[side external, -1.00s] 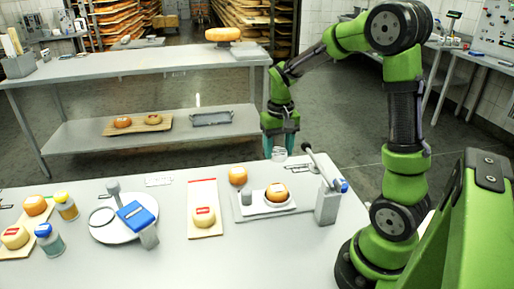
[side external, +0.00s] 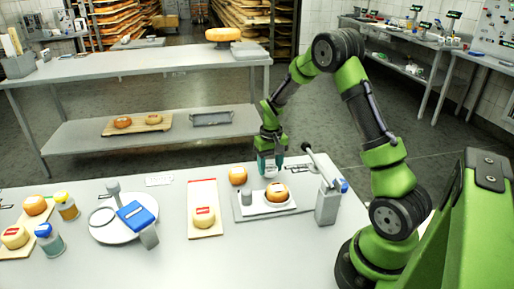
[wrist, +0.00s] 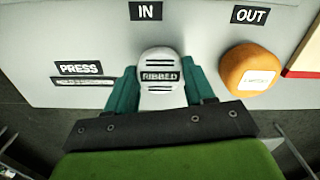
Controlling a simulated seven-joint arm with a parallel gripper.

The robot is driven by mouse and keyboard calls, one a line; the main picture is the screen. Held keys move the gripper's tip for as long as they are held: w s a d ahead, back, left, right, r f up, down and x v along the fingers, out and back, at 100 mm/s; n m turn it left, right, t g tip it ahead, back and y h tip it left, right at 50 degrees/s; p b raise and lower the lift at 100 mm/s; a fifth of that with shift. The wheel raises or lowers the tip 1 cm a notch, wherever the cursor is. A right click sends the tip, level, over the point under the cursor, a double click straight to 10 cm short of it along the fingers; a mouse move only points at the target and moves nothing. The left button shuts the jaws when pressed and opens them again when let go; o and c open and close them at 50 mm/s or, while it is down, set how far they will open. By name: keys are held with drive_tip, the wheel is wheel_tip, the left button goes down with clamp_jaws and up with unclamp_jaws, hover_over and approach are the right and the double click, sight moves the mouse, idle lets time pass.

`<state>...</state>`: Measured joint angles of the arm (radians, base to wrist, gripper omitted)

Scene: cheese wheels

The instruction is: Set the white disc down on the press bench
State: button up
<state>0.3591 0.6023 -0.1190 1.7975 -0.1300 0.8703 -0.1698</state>
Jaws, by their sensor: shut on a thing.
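The white disc (wrist: 161,75), marked RIBBED, is between the two teal fingertips of my gripper (wrist: 163,85) in the wrist view. My gripper is shut on it. In the side view, my gripper (side external: 270,168) is low over the far edge of the grey bench (side external: 110,262), behind the white dish (side external: 266,211). The disc is only a small pale patch there, and I cannot tell whether it touches the bench. In the wrist view, a PRESS label (wrist: 80,68) lies left of the disc, an IN label (wrist: 146,11) above it and an OUT label (wrist: 249,14) at upper right.
An orange cheese (wrist: 250,70) sits right of my gripper in the wrist view.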

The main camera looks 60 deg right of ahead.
sight(270, 168)
drive_tip(key=shift+f, duration=0.45)
drive_tip(key=shift+f, duration=0.1)
drive_tip(key=o, duration=1)
wheel_tip(270, 168, up, 12)
drive_tip(key=s+a+r+n+t, duration=0.1)
drive_tip(key=s+a+r+t, duration=0.4)
drive_tip(key=a+r, duration=0.65)
drive_tip(key=s+a, duration=0.3)
drive_tip(key=s+a+n+t+y, duration=0.1)
drive_tip(key=s+a, duration=0.2)
drive_tip(key=a, duration=0.1)
drive_tip(key=s+a+t+y, duration=0.1)
drive_tip(key=s+a, duration=0.2)
drive_tip(key=s, duration=0.1)
drive_tip(key=shift+a+r+n, duration=0.15)
drive_tip(key=shift+a+n, duration=0.1)
drive_tip(key=shift+n, duration=0.15)
